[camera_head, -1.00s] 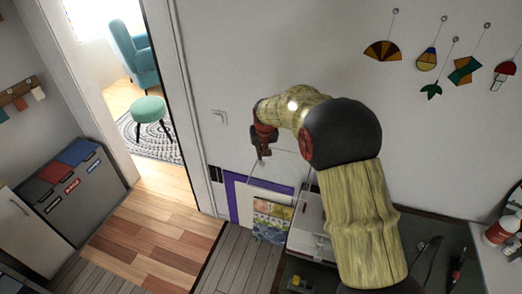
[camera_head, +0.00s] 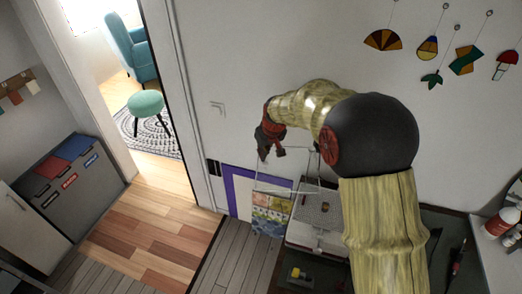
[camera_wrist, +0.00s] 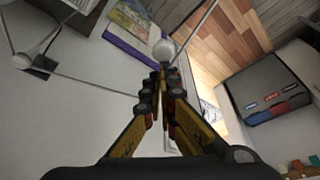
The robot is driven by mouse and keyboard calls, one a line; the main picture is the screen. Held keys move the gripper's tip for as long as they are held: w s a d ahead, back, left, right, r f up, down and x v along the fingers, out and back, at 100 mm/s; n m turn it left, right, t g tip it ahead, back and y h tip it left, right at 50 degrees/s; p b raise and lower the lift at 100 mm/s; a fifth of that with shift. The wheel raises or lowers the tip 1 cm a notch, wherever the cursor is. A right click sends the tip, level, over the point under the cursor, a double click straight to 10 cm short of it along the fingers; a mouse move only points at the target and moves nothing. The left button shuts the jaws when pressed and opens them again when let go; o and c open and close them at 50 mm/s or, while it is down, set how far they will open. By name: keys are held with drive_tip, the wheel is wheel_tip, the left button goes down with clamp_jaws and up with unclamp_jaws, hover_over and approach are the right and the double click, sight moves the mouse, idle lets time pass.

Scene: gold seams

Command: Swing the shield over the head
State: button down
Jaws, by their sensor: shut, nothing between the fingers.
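A clear shield with a thin pale wire-like frame (camera_head: 288,192) stands beside the grey gridded bench machine (camera_head: 318,214), at the wall. In the wrist view its thin rods run across the picture and meet a white round knob (camera_wrist: 163,49). My gripper (camera_head: 264,157) is at the shield's upper left corner in the head view. In the wrist view the closed fingertips (camera_wrist: 160,76) point at the knob, close to it or touching; I cannot tell which. A small white and dark part (camera_wrist: 36,62), possibly the head, shows at the left of the wrist view.
A purple-edged board (camera_head: 231,190) and a colourful sheet (camera_head: 270,215) are below the shield. The dark bench (camera_head: 320,276) carries small tools. A grey bin cabinet (camera_head: 75,185) stands left, by the doorway. The floor between is clear.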

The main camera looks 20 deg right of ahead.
sight(318, 192)
drive_tip(key=s+n+b, duration=0.1)
drive_tip(key=s, duration=0.1)
drive_tip(key=s+d+n+b, duration=0.1)
drive_tip(key=s+b, duration=0.1)
drive_tip(key=s+d+n+y+b, duration=0.1)
drive_tip(key=s, duration=0.2)
drive_tip(key=shift+f+n, duration=0.25)
drive_tip(key=shift+n, duration=0.05)
drive_tip(key=s+d+n+b, duration=0.2)
drive_tip(key=s, duration=0.1)
drive_tip(key=s+d+n+g+y+b, duration=0.1)
drive_tip(key=s+d+b, duration=0.1)
drive_tip(key=shift+s+n, duration=0.15)
drive_tip(key=shift+n, duration=0.15)
drive_tip(key=s+d+n, duration=0.2)
drive_tip(key=d, duration=0.1)
drive_tip(key=s+d+n+g+y+b, duration=0.1)
drive_tip(key=s+d+n, duration=0.1)
drive_tip(key=d, duration=0.2)
drive_tip(key=s+d+n+g, duration=0.1)
drive_tip(key=s+d+n, duration=0.1)
drive_tip(key=d, duration=0.1)
drive_tip(key=shift+d+r+b, duration=0.25)
drive_tip(key=shift+b, duration=0.1)
drive_tip(key=shift+s+d, duration=0.2)
drive_tip(key=shift+d, duration=0.65)
